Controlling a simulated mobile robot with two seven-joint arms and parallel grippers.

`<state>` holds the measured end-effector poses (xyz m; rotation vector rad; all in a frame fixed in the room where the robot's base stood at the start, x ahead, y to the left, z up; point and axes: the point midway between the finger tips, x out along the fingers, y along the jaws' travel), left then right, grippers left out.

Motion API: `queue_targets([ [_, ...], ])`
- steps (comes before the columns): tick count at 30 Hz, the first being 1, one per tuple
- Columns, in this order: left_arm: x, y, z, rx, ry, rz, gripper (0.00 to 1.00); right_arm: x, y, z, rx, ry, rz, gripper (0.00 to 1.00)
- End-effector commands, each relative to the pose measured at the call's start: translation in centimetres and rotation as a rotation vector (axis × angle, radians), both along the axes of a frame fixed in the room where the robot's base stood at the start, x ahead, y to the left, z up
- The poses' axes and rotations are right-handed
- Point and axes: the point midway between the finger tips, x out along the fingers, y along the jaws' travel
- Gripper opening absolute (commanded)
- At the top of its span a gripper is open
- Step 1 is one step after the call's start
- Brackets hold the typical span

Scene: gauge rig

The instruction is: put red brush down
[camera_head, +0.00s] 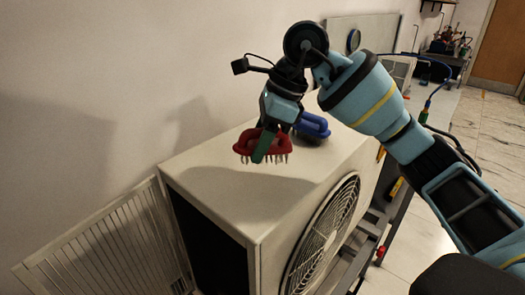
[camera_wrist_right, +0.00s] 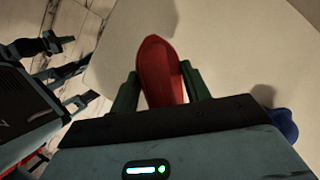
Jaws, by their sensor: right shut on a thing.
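The red brush (camera_head: 261,143) has a looped handle and bristles pointing down. My right gripper (camera_head: 264,148) is shut on its handle, over the top of the white outdoor unit (camera_head: 215,170). I cannot tell whether the bristles touch the unit's top. In the right wrist view, the red brush (camera_wrist_right: 158,70) sits between the two green fingers (camera_wrist_right: 160,90). A blue brush (camera_head: 314,125) rests on the unit's top, behind and right of the red one, partly hidden by the gripper. Its edge shows in the right wrist view (camera_wrist_right: 284,122). My left gripper does not show in the head view.
The unit has a round fan grille (camera_head: 325,225) on its right side and a slatted panel (camera_head: 100,245) standing out at left. A wall is close behind. The front part of the unit's top is clear. Dark parts at the wrist view's left edge are unclear.

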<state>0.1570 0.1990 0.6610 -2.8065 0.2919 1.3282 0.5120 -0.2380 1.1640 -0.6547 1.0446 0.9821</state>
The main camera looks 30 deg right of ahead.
Motion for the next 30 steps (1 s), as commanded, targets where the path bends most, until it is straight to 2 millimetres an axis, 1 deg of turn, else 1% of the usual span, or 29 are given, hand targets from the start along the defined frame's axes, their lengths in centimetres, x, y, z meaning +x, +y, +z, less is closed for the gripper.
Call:
queue_targets([
  [3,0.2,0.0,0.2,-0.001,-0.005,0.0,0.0,0.5,-0.5,0.0,0.001,0.0,0.0,0.29],
  [9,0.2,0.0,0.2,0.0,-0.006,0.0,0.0,0.7,-0.6,-0.1,0.0,0.0,0.001,0.29],
  [12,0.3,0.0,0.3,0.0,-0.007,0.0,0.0,1.3,-1.2,-0.2,0.001,0.002,-0.001,0.29],
  [16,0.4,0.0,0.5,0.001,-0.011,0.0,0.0,1.1,-1.1,-2.3,-0.001,0.002,0.002,0.29],
  [19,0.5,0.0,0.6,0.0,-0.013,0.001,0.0,1.1,-1.1,-3.4,0.0,0.002,0.002,0.29],
  [30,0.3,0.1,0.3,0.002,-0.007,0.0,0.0,1.2,-1.1,-3.9,0.0,0.0,0.001,0.29],
])
